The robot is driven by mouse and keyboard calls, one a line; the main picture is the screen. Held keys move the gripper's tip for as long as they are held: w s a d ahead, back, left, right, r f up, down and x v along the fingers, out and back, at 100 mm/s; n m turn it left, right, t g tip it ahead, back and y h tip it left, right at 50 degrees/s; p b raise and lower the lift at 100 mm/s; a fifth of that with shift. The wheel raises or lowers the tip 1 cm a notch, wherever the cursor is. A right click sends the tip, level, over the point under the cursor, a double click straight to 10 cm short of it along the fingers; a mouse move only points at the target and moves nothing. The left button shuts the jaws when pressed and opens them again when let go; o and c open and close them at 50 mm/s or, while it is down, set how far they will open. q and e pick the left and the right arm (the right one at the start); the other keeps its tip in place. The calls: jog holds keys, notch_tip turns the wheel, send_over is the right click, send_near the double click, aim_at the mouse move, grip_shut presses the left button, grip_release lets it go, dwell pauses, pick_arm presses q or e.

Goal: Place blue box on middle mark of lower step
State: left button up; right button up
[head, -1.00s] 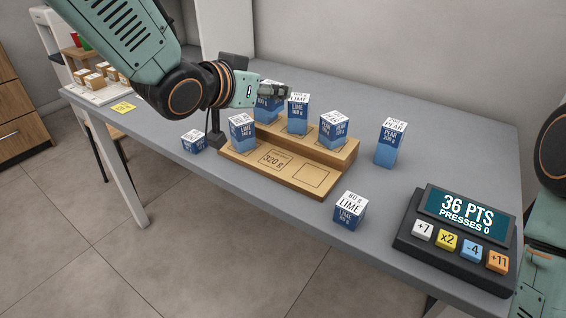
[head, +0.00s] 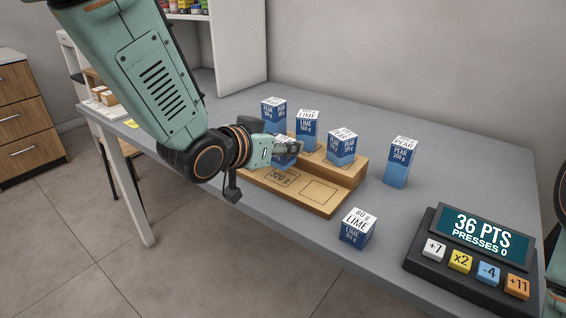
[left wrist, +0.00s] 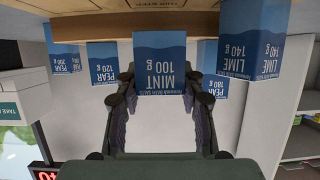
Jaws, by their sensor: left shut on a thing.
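The blue box with a white top (head: 284,154), labelled MINT 100 g in the left wrist view (left wrist: 160,62), is between the fingertips of my left gripper (head: 287,147). The fingers are shut on it. The wooden two-step stand (head: 327,207) is under it. The box is over the lower step, just behind the outlined middle mark, which reads 320 g (head: 283,177). I cannot tell whether its base touches the wood. The right mark (head: 320,190) is bare. My left arm hides the left end of the lower step. My right gripper is out of view.
PEAR (head: 274,112), LIME (head: 307,127) and PEAR (head: 342,147) boxes stand on the upper step. A tall PEAR box (head: 398,163) and a small LIME box (head: 357,229) stand on the counter (head: 440,170). A button console (head: 470,250) sits at right.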

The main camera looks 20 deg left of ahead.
aim_at(276, 158)
pick_arm(q)
notch_tip(276, 158, down, 3)
jog(key=shift+s+r+b, duration=0.1)
jog(key=shift+r+b, duration=0.1)
jog(key=shift+b, duration=0.35)
jog(key=shift+f, duration=0.1)
jog(key=shift+f, duration=0.1)
jog(key=o, duration=1.2)
jog(key=shift+r, duration=0.2)
